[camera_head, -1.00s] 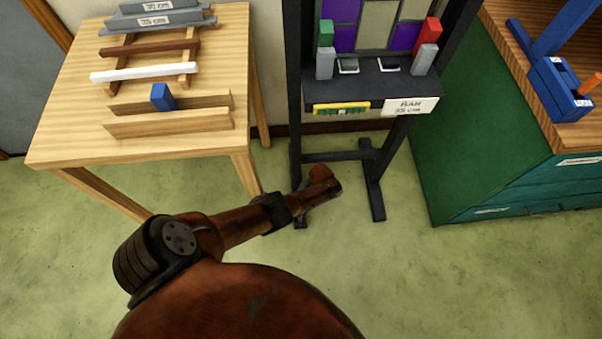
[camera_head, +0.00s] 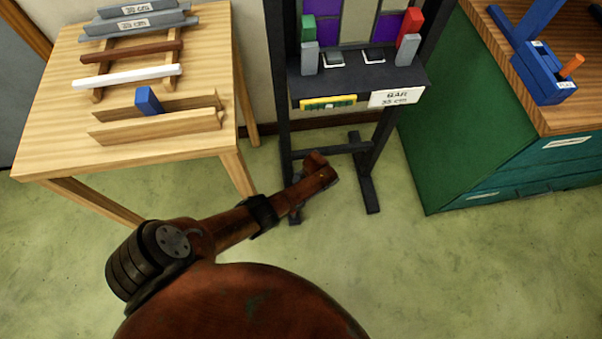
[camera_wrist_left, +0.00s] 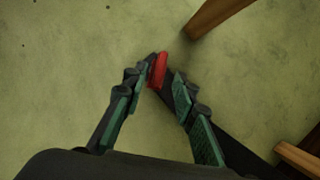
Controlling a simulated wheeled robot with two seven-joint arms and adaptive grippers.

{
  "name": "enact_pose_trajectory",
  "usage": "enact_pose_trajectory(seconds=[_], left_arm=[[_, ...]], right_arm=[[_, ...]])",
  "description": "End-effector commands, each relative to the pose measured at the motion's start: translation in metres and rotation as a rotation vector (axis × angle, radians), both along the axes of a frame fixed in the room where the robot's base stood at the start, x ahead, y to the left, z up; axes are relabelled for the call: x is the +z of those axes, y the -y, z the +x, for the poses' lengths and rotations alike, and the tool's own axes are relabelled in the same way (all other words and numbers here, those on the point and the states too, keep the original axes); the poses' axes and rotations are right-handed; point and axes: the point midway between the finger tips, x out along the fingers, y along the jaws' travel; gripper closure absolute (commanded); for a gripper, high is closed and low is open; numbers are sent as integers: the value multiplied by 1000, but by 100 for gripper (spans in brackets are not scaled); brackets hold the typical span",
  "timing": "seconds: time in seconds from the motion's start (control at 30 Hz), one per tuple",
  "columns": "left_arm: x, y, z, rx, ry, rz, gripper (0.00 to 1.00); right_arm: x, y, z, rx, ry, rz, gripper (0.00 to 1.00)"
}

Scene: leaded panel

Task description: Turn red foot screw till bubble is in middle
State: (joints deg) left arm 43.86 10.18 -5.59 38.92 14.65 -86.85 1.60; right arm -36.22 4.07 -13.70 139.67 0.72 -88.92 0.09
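The red foot screw (camera_wrist_left: 159,70) shows in the left wrist view, at the end of a dark foot bar of the stand. My left gripper (camera_wrist_left: 160,77) has its two fingers apart on either side of it; I cannot tell whether they touch it. In the head view my left arm hides the gripper and the screw. The yellow-green level (camera_head: 328,103) is on the front of the stand's ledge; its bubble is too small to make out. The dark stand (camera_head: 281,100) holds the leaded panel (camera_head: 350,22). My right gripper is not in view.
A wooden table (camera_head: 60,130) with bars and a blue block (camera_head: 148,100) stands at left. A green cabinet (camera_head: 440,130) with a blue tool (camera_head: 545,80) on top stands at right. A wooden leg (camera_wrist_left: 215,15) is near my gripper. Open floor lies at lower right.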

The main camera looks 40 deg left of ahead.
Motion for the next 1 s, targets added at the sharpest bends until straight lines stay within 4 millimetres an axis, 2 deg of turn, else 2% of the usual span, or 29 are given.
enact_pose_trajectory(seconds=[0.2,0.4,0.6,1.0], left_arm=[[42,2,18,1,5,-1,74],[67,3,28,1,2,0,74],[74,3,30,1,0,0,74],[74,3,31,0,0,0,74]], right_arm=[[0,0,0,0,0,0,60],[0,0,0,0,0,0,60],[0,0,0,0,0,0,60],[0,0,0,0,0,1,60]])
